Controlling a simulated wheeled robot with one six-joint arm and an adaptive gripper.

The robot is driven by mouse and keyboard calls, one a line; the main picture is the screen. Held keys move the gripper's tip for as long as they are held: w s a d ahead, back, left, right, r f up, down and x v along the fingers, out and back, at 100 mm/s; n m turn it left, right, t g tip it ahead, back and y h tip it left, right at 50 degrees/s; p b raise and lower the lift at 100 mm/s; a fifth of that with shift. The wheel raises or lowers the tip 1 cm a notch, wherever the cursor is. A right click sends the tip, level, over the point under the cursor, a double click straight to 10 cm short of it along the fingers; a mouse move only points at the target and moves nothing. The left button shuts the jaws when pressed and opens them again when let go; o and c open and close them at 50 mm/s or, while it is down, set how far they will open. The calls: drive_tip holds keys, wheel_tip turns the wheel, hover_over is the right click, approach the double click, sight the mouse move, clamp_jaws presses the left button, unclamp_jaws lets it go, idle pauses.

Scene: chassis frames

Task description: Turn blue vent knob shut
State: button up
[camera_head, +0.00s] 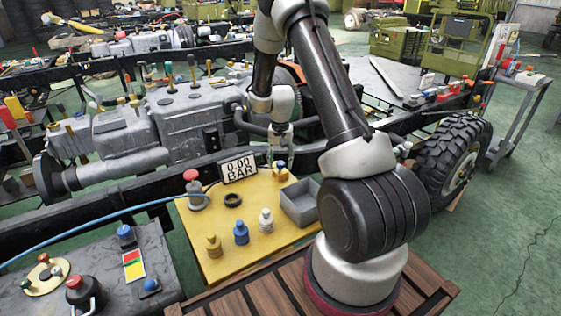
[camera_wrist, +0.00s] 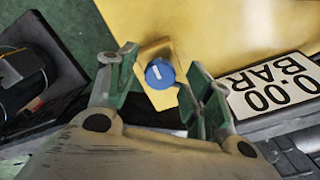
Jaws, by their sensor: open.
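The blue vent knob (camera_wrist: 160,73) has a white mark on its face and sits on a small tan block (camera_wrist: 155,52). In the head view the knob (camera_head: 281,164) is on its block at the back of the yellow plate (camera_head: 240,262). My gripper (camera_wrist: 165,70) is open, with one finger to each side of the knob in the wrist view. It holds nothing, and I cannot tell its exact height above the knob. In the head view my gripper (camera_head: 279,148) is just above the knob.
A display reading 0.00 BAR (camera_head: 238,169) stands beside the knob. A red-topped fitting (camera_head: 192,190), a black ring (camera_head: 233,200), several small fittings and a grey open tray (camera_head: 301,203) are on the plate. A chassis rail (camera_head: 110,205) runs behind it.

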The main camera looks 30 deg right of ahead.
sight(280, 163)
wheel_tip(280, 163, up, 12)
idle(0.4)
drive_tip(key=shift+f, duration=0.1)
idle(0.3)
drive_tip(key=s+a+r+n+t, duration=0.1)
drive_tip(key=s+a+r+n, duration=0.1)
drive_tip(key=s+r, duration=0.5)
drive_tip(key=s+a+r+n+t, duration=0.2)
drive_tip(key=s+r, duration=0.5)
drive_tip(key=s, duration=0.6)
drive_tip(key=s+a+r+n+t, duration=0.1)
drive_tip(key=s+a+r+n, duration=0.2)
drive_tip(key=s+r, duration=0.5)
drive_tip(key=shift+s+a+n, duration=0.2)
drive_tip(key=shift+s+n, duration=0.1)
drive_tip(key=shift+s, duration=1.25)
